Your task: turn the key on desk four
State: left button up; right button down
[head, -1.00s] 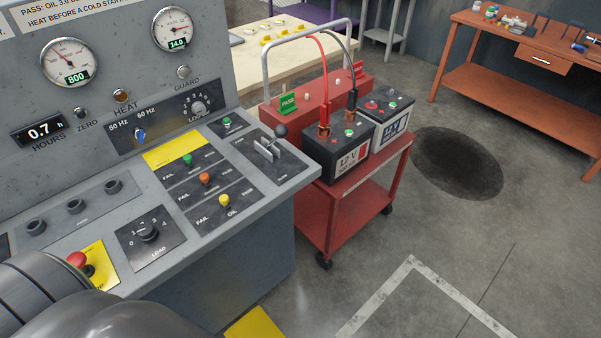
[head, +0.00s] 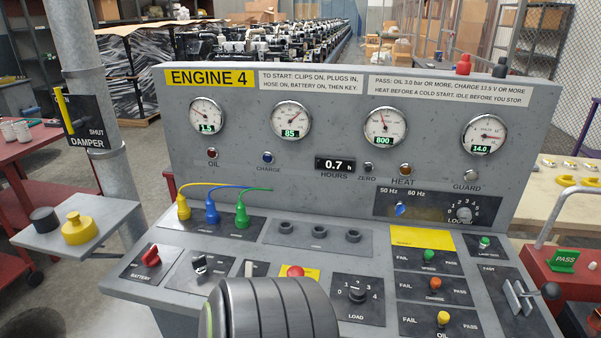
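The desk (head: 340,110) carries an ENGINE 4 sign (head: 209,78). On its sloping panel, just right of the red battery switch (head: 151,257), is a black turn switch (head: 201,265) that looks like the key; its label is too small to read. The dials read about 1.5, 85, 800 and 14.0, and the hours display (head: 335,164) shows 0.7. A dark rounded link of my arm covers the lower middle of the panel. Neither gripper is in view.
Yellow, blue and green plugs (head: 211,212) with cables stand behind the switches. A red stop button (head: 296,271) sits partly behind my arm. A lever (head: 521,295) sticks up at the right. A grey post with a damper (head: 88,122) stands at left.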

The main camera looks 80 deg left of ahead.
aim_at(199, 264)
jog(key=u, duration=3.2)
